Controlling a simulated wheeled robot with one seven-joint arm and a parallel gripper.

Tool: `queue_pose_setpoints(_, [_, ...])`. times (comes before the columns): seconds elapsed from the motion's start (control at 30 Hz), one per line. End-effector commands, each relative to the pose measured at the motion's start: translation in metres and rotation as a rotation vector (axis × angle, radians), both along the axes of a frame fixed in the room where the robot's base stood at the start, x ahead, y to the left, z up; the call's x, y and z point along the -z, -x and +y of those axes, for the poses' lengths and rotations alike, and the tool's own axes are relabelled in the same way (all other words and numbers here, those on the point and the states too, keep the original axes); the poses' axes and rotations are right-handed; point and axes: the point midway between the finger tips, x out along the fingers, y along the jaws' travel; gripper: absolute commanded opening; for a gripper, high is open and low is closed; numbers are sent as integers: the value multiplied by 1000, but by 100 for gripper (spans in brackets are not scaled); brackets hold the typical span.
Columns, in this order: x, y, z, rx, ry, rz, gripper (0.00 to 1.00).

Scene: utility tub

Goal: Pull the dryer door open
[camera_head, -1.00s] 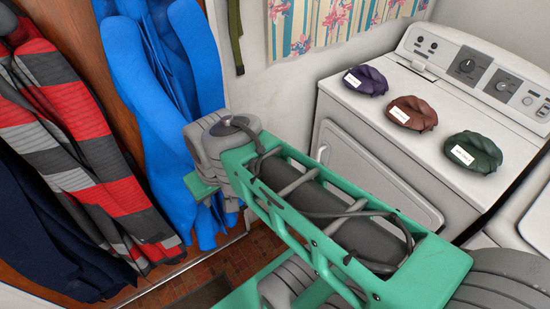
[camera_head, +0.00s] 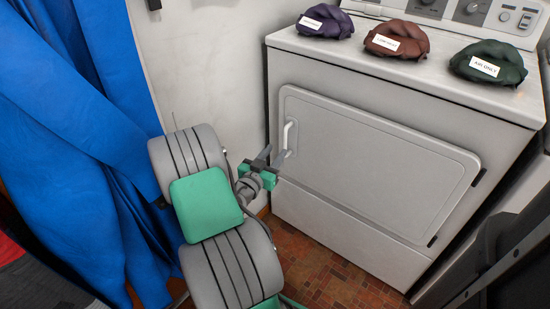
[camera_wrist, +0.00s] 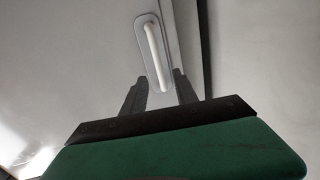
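The dryer (camera_head: 340,75) is white and stands at the right in the head view. Its front door (camera_head: 390,160) is shut, a pale panel with dark hinge marks on its right edge. The door's handle (camera_head: 288,136) is a white upright bar near the door's left edge. My gripper (camera_head: 272,155) is in front of the handle's lower end, open and empty. In the wrist view, the handle (camera_wrist: 156,52) has its lower end between my two dark, spread fingertips (camera_wrist: 160,77); I cannot tell whether they touch it.
Purple (camera_head: 325,21), brown (camera_head: 397,42) and green (camera_head: 488,62) labelled cloth bundles lie on the dryer top. Blue garments (camera_head: 70,130) hang at the left. Tiled floor (camera_head: 330,265) shows free in front of the dryer. A dark object stands at the lower right.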

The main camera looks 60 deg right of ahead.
Motion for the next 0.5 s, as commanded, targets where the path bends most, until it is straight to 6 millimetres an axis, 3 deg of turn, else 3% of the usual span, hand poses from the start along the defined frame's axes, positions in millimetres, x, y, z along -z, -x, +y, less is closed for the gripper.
queue_pose_setpoints(0.03, [7,3,-3,-3,14,3,35])
queue_pose_setpoints(0.17, [2,4,-17,-2,23,0,35])
queue_pose_setpoints(0.5, [2,2,-75,-2,21,0,35])
